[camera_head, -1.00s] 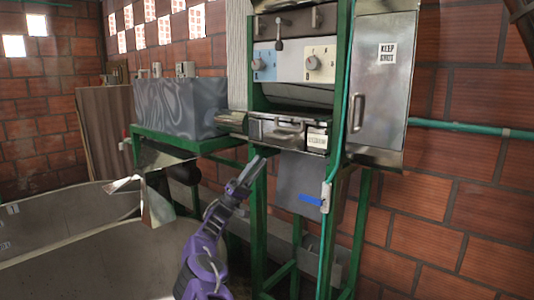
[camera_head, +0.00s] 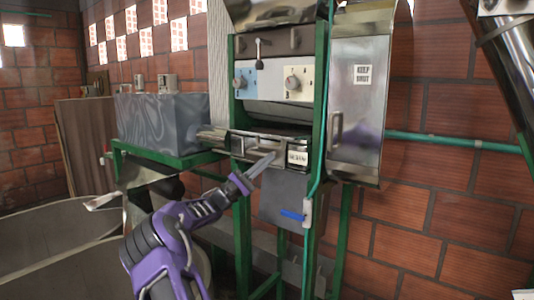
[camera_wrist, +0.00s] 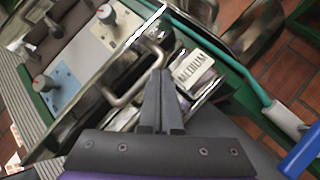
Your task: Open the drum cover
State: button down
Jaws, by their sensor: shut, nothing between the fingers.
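The pulper stands in a green frame. A low metal front (camera_head: 240,146) with a bar handle (camera_head: 268,141) and a label sits under its knob panel. The handle also shows in the wrist view (camera_wrist: 132,92), beside a label (camera_wrist: 193,69) reading MEDIUM. A dark curved surface (camera_head: 278,113) lies between the panel and this front. I cannot tell for certain which part is the drum cover. My gripper (camera_head: 268,158) is shut and empty, its tips just below the handle. In the wrist view the fingertips (camera_wrist: 160,75) overlap the handle's end; contact is unclear.
A tall metal door (camera_head: 358,110) marked KEEP SHUT stands right of the panel. A green pipe (camera_head: 319,120) runs down to a blue-levered valve (camera_head: 293,215). A grey tank (camera_head: 165,124) is at left, with large round basins (camera_head: 45,215) below.

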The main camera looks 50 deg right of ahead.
jog(key=a+f+n+t+y+p, duration=0.1)
jog(key=a+f+n+t+p, duration=0.15)
jog(key=n+t, duration=0.5)
jog(key=a+f+n+t+y+p, duration=0.1)
jog(key=a+f+n+t, duration=0.3)
jog(key=n, duration=0.7)
jog(key=x, duration=0.7)
jog(key=r+x, duration=0.1)
jog(key=x, duration=0.3)
jog(key=shift+w, duration=0.15)
jog(key=r, duration=0.1)
jog(key=a+r, duration=0.1)
jog(key=r, duration=0.1)
jog(key=shift+a+r, duration=0.3)
jog(key=shift+a, duration=0.05)
jog(key=shift+p, duration=0.3)
